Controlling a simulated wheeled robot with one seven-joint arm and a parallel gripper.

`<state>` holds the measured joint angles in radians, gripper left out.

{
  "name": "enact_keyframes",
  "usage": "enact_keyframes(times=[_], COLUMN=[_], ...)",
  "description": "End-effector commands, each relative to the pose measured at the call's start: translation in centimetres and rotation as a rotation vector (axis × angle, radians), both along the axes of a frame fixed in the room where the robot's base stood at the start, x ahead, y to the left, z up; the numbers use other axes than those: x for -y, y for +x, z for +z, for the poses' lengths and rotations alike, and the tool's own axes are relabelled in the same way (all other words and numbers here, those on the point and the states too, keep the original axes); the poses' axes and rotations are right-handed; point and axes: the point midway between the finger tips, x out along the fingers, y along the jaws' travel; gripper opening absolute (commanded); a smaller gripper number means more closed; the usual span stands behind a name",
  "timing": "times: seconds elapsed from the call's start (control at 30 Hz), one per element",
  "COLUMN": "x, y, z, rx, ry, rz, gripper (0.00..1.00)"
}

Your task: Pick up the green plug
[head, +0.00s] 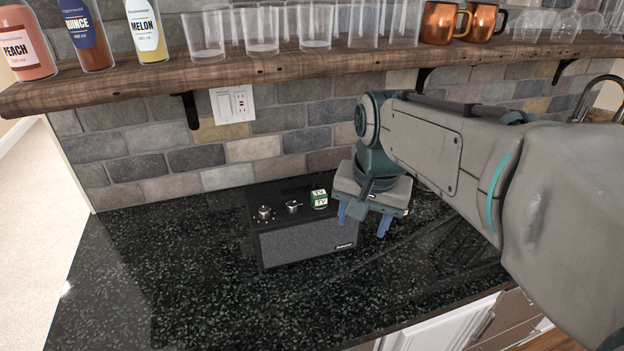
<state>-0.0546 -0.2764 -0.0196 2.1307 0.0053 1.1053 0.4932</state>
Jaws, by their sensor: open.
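The green plug (319,202) is a small green and white block marked "TV". It sits on top of a black speaker (308,243), near the right end of its top face. My gripper (362,228) is open, with its two blue fingers pointing down and a gap between them. It is just to the right of the plug in the picture, by the speaker's right end. The gripper appears empty, and the plug is not between its fingers. I cannot tell the exact height of the fingertips above the counter.
Two silver knobs (293,206) stand on the speaker left of the plug. A wooden shelf (300,65) with bottles, glasses and copper mugs (440,22) runs above. A stone wall (253,149) is behind. The black counter (165,265) is clear to the left.

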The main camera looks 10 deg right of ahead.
Motion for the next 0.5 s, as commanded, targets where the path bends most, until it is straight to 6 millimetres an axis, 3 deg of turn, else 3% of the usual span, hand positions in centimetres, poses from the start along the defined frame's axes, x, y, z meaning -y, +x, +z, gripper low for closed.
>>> enact_keyframes(times=[0.03,0.3,0.5], x=[-0.4,-2.7,-4.1], y=[2.1,10.9,15.1], z=[1.2,5.4,6.6], rx=[-0.021,-0.124,-0.166], ry=[0.015,0.066,0.069], rz=[-0.081,-0.562,-0.82], gripper=[0.53,0.53,0.53])
